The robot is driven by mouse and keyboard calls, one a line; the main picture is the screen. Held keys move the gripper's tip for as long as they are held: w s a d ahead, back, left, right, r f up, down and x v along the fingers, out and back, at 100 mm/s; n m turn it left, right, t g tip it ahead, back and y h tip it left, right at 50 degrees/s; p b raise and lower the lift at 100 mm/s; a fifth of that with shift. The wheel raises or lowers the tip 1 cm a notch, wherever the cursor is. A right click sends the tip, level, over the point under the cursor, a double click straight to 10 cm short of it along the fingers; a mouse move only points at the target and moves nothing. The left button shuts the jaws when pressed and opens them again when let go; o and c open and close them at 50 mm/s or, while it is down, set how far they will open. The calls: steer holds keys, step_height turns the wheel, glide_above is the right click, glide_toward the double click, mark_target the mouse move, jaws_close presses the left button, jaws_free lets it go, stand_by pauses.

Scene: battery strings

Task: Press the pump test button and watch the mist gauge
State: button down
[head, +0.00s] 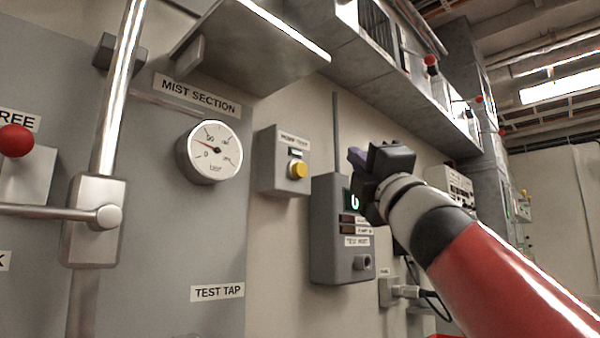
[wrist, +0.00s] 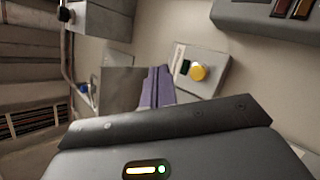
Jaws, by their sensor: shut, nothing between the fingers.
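The pump test button (head: 298,170) is a yellow knob on a small grey box (head: 270,162) right of the gauge. In the wrist view the yellow button (wrist: 197,72) is right of and beyond my fingertips. My gripper (head: 354,156) is shut and empty, apart from the button, to its right in the head view. Its purple fingers (wrist: 157,86) are together in the wrist view.
A grey test unit (head: 334,255) with a small display hangs below and right of the button box, behind my gripper. A metal pipe and lever handle (head: 60,212) stand at left, with a red knob (head: 15,140). A grey duct (head: 255,45) overhangs above.

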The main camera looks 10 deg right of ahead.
mark_target(304, 166)
steer(key=w+a+b, duration=0.1)
steer(key=w+a, duration=0.4)
steer(key=w, duration=0.2)
stand_by(0.3)
steer(key=shift+w+a+b, duration=0.1)
steer(key=shift+b, duration=0.2)
stand_by(1.6)
steer(key=shift+w+a, duration=0.25)
steer(key=shift+w, duration=0.05)
steer(key=shift+w+a, duration=0.4)
steer(key=shift+w, duration=0.2)
stand_by(0.9)
steer(key=shift+s+d, duration=0.1)
stand_by(0.4)
steer(key=shift+s+d, duration=0.5)
steer(key=shift+s, duration=0.3)
steer(key=shift+s+d+p, duration=0.2)
steer(key=shift+s+d, duration=0.55)
steer(key=shift+s, duration=0.3)
steer(key=shift+s+d+p, duration=0.2)
steer(key=shift+s+d, duration=0.55)
steer(key=shift+s, duration=0.25)
